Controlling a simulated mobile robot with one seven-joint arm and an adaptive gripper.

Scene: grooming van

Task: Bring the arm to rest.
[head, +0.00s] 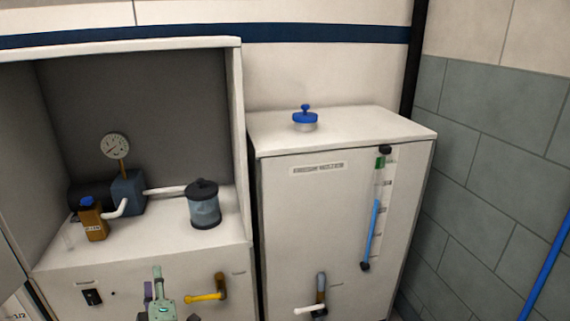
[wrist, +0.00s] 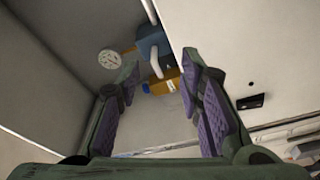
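My gripper (head: 153,281) shows at the bottom of the head view, in front of the lower panel of the left cabinet. In the wrist view my gripper (wrist: 161,74) has its two green fingers with purple pads spread apart. Nothing is held between them. The amber bottle (wrist: 164,84) shows in the gap, farther back inside the alcove. The rest of my arm is mostly out of the head view.
The open alcove (head: 75,258) holds an amber bottle (head: 92,222), a blue pump (head: 129,190) with a gauge (head: 116,146), and a lidded jar (head: 204,206). A yellow-handled valve (head: 206,296) sticks out beside my gripper.

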